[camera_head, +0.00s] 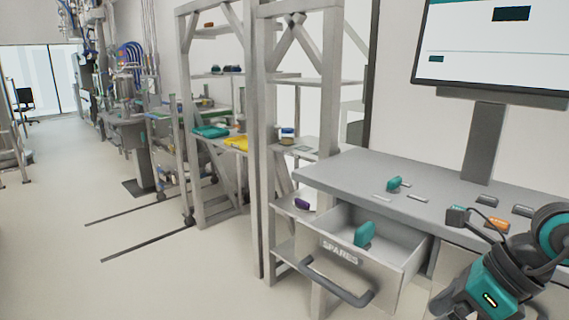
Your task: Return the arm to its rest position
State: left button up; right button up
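My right arm (492,285), black with teal covers, is bent in at the lower right corner, in front of the workbench. Its gripper does not show; the lower part of the arm runs to the bottom edge of the picture. My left arm and its gripper are not in view. An open grey bin drawer marked SPARES (325,259) sticks out under the workbench, with a teal part (365,234) inside. Nothing of mine visibly touches the drawer.
The grey workbench (340,167) carries another teal part (394,184), an orange item (497,224) and small dark items. A monitor (492,45) stands behind. Metal shelves (333,85) stand left of the bench.

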jog(key=w+a+r+m+t+y, duration=0.1)
jog(key=a+r+m+t+y, duration=0.15)
jog(key=a+m+y, duration=0.75)
jog(key=w+d+f+m+t+h, duration=0.2)
jog(key=f+m+t+h, duration=0.4)
jog(key=m, duration=0.6)
jog(key=w+d+f+m+t+h, duration=0.2)
jog(key=d+f+m+t+h, duration=0.15)
jog(key=f+m+t, duration=0.45)
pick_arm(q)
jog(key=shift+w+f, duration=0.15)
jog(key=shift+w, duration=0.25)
pick_arm(e)
jog(key=s+f+m+g+h, duration=0.2)
jog(key=s+f+m+g, duration=0.2)
jog(key=f, duration=0.4)
jog(key=s+a+f+m+g+h, duration=0.1)
jog(key=s+f+m+g, duration=0.3)
jog(key=f, duration=0.5)
jog(key=s+m+h, duration=0.1)
jog(key=s+m, duration=0.1)
jog(key=m, duration=0.1)
jog(key=shift+s+a+m, duration=0.2)
jog(key=shift+s+m, duration=0.1)
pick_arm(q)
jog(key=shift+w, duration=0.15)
pick_arm(e)
jog(key=shift+w+h, duration=0.1)
jog(key=shift+h, duration=0.15)
